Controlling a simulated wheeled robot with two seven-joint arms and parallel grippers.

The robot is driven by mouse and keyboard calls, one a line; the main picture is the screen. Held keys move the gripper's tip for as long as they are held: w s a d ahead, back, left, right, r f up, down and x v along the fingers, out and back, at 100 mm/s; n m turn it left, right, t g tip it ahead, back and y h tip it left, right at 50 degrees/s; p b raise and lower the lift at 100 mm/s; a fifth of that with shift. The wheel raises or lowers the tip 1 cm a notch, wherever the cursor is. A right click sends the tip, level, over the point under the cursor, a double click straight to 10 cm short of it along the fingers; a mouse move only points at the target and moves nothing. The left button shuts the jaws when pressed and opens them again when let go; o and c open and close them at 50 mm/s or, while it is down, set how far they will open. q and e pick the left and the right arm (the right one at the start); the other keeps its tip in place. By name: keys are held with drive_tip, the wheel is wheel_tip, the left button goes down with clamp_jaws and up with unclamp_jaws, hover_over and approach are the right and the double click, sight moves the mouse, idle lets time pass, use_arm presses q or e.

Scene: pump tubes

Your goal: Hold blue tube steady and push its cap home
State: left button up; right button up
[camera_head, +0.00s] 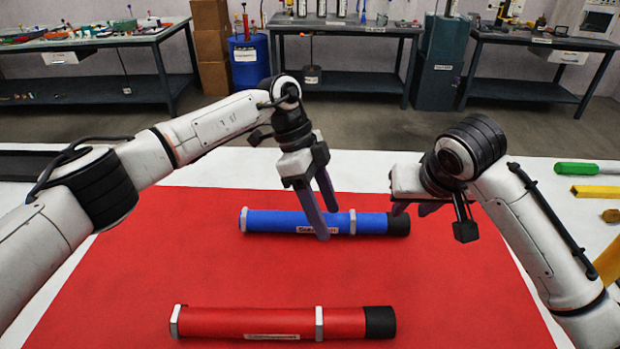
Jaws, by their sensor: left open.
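A red tube (260,323) with a black end lies nearer the front of the mat. At the right edge of the white table (545,180) lie a green-handled tool (576,168) and yellow pieces (597,191). Mat between the two tubes is clear.

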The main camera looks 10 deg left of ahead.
use_arm(q)
drive_tip(key=w+a+r+n+t+y, duration=0.1)
drive_tip(key=r+y, duration=0.1)
drive_tip(key=w+a+r+n+y, duration=0.1)
drive_tip(key=w+a+r+y, duration=0.1)
drive_tip(key=shift+w+a+r+t, duration=0.1)
drive_tip(key=shift+w+a+t, duration=0.15)
drive_tip(key=shift+t, duration=0.15)
drive_tip(key=shift+a+n, duration=0.1)
drive_tip(key=shift+n, duration=0.2)
wheel_tip(320, 180, down, 10)
drive_tip(key=shift+w+f, duration=0.1)
drive_tip(key=c, duration=1.3)
drive_tip(key=shift+c, duration=0.4)
use_arm(e)
clamp_jaws()
drive_tip(key=w+d+n+g+y, duration=0.1)
drive_tip(key=d+y, duration=0.4)
drive_tip(key=d, duration=0.9)
drive_tip(key=shift+f+n+g+y, duration=0.3)
drive_tip(key=shift+g, duration=0.3)
